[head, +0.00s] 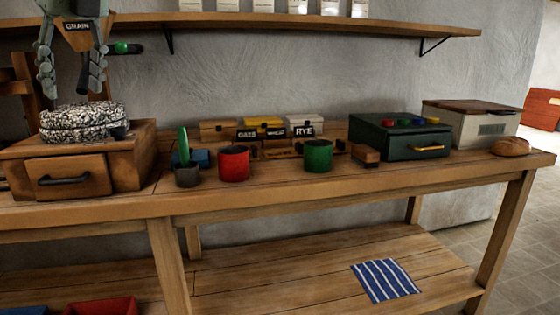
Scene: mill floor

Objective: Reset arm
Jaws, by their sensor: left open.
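My left gripper (71,86) hangs at the top left, fingers pointing down and spread apart. It is empty, in front of the hopper labelled GRAIN (78,27) and above the speckled millstones (84,122). The millstones sit on a wooden mill box (125,160) with a drawer. A gap shows between the fingertips and the stones. The left arm behind the gripper is mostly outside the picture. My right gripper is not in view.
A red cup (234,164), a green cup (318,156) and a dark pot (187,177) stand on the workbench (330,189). Behind are labelled grain boxes (264,133). Right are a dark green box (400,142), a bread loaf (510,146) and a bread box (470,123). A shelf (300,21) runs above.

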